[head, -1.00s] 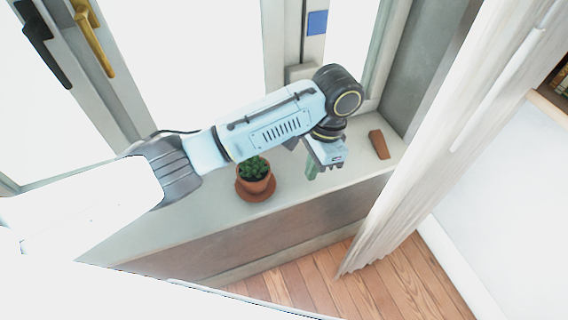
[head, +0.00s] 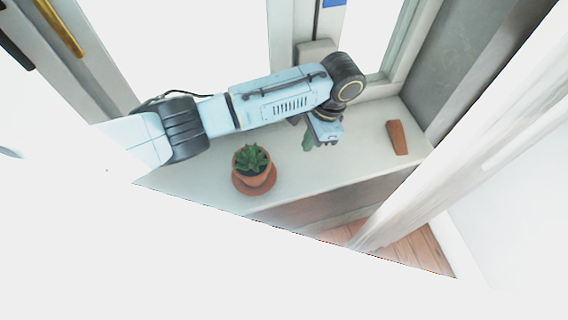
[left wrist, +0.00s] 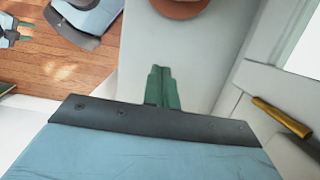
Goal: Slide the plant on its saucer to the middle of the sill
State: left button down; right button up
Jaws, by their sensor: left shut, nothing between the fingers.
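The plant (head: 252,158) is a small green succulent in a terracotta pot. It stands upright on a round terracotta saucer (head: 240,188) near the front edge of the pale sill (head: 345,160). My left gripper (head: 307,145) is shut and empty, low over the sill to the right of the plant. In the left wrist view its green fingers (left wrist: 160,70) are together and point toward the saucer (left wrist: 178,9), with bare sill between them. My right gripper (left wrist: 33,31) shows small at the left of that view, over the floor, fingers apart.
A brown wedge-shaped block (head: 397,137) lies at the right end of the sill. A pale curtain (head: 470,150) hangs beyond it at the right. Window frames line the back, with a gold handle (head: 58,27). The sill between the wedge and my left gripper is clear.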

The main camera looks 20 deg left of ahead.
pick_arm(q)
send_near(294, 170)
jog(key=shift+s+a+f, duration=0.1)
jog(key=shift+a+f, duration=0.05)
jog(key=shift+f, duration=0.3)
jog(key=x, duration=0.5)
jog(key=shift+b, duration=0.4)
jog(key=shift+s+a+r+p, duration=0.15)
jog(key=shift+s+a+p, duration=0.2)
jog(key=shift+a, duration=0.2)
jog(key=shift+s+a+r+p, duration=0.2)
jog(key=shift+s+a+p, duration=0.15)
jog(key=shift+a, duration=0.15)
jog(key=shift+s+a, duration=0.3)
jog(key=shift+a, duration=0.2)
jog(key=shift+f, duration=0.1)
pick_arm(e)
jog(key=shift+w+r, duration=0.25)
jog(key=shift+r, duration=0.15)
